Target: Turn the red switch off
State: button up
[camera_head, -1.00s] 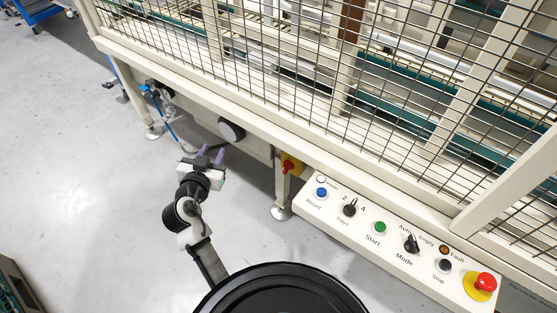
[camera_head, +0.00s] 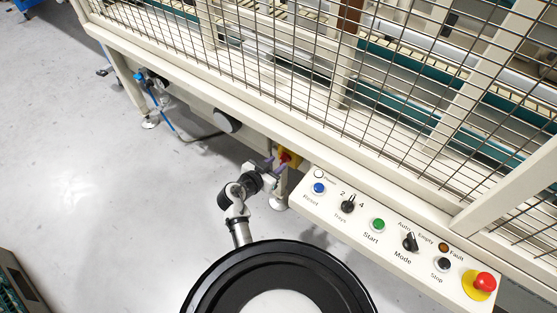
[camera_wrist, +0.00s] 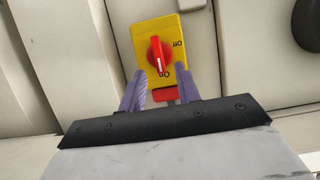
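The red switch (camera_wrist: 158,54) is a round red rotary knob with a white line on its handle, on a yellow plate (camera_wrist: 173,28) fixed to the cream machine. "Off" is printed to its right and "On" below it in the wrist view. The handle's white line points down, towards "On". In the head view the switch (camera_head: 285,157) is partly hidden by my gripper. My gripper (camera_wrist: 152,83) has two purple fingers spread apart below the knob, one to each side, with nothing held between them. It also shows in the head view (camera_head: 274,163), close in front of the switch.
A control panel (camera_head: 330,203) with buttons, selector knobs and a red emergency stop (camera_head: 485,282) stands to the right of the switch. A wire-mesh fence (camera_head: 290,60) rises above. A round black knob (camera_head: 228,122) is to the left.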

jog(key=shift+x, duration=1.3)
grip_shut()
jog(key=shift+a, duration=0.1)
jog(key=shift+w+a+f+n+g+h+b, duration=0.3)
jog(key=shift+n+h+b, duration=0.75)
jog(key=shift+n, duration=1.2)
jog(key=shift+w+a+f+n+g+h+b, duration=0.1)
jog(key=shift+a+f+n+h+b, duration=0.45)
jog(key=shift+n+h, duration=1.25)
jog(key=shift+w+f+n+g+h+b, duration=0.25)
jog(key=shift+n+h+b, duration=0.7)
jog(key=shift+n, duration=1.7)
